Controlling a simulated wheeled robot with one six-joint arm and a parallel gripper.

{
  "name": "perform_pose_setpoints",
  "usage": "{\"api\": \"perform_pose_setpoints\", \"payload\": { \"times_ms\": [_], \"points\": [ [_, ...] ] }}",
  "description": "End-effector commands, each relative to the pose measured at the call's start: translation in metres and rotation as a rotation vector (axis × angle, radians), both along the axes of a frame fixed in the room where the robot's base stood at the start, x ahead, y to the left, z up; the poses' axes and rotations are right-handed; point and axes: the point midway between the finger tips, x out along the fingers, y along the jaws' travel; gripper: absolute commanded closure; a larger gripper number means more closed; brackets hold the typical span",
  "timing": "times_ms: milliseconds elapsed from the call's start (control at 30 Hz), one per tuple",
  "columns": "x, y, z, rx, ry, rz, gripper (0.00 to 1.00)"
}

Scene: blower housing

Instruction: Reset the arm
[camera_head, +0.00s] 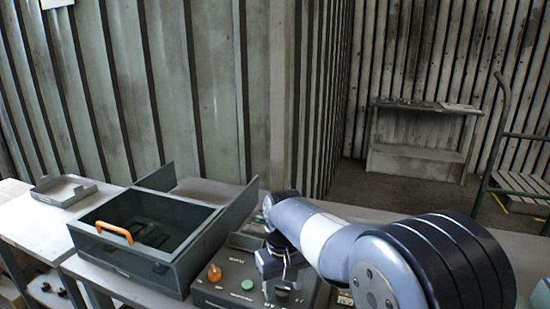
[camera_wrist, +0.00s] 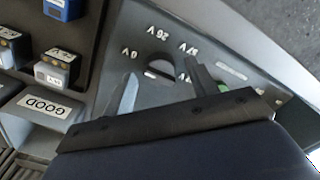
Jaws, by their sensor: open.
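My gripper (camera_head: 281,287) is open over the dark control panel (camera_head: 222,294) in the head view. In the wrist view its two fingers (camera_wrist: 161,84) stand apart, one on each side of a round dark knob (camera_wrist: 160,71). Voltage markings are printed around the knob. I cannot tell whether the fingers touch it. My arm reaches in from the right and hides part of the panel and the bench behind it.
An orange knob (camera_head: 214,273) and a green button (camera_head: 247,285) sit left of my gripper. A dark open bin (camera_head: 190,262) with an orange handle (camera_head: 114,232) stands further left, beside a grey tray (camera_head: 47,198).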

Motion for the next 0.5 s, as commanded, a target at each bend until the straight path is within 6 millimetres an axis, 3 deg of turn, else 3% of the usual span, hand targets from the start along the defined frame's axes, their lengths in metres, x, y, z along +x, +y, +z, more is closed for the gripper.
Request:
{"api": "perform_pose_setpoints", "payload": {
  "times_ms": [267,500],
  "points": [
    [0.0,0.0,-0.003,0.0,-0.001,-0.228,0.45],
    [0.001,0.0,0.049,0.002,-0.004,-0.238,0.45]
  ]
}}
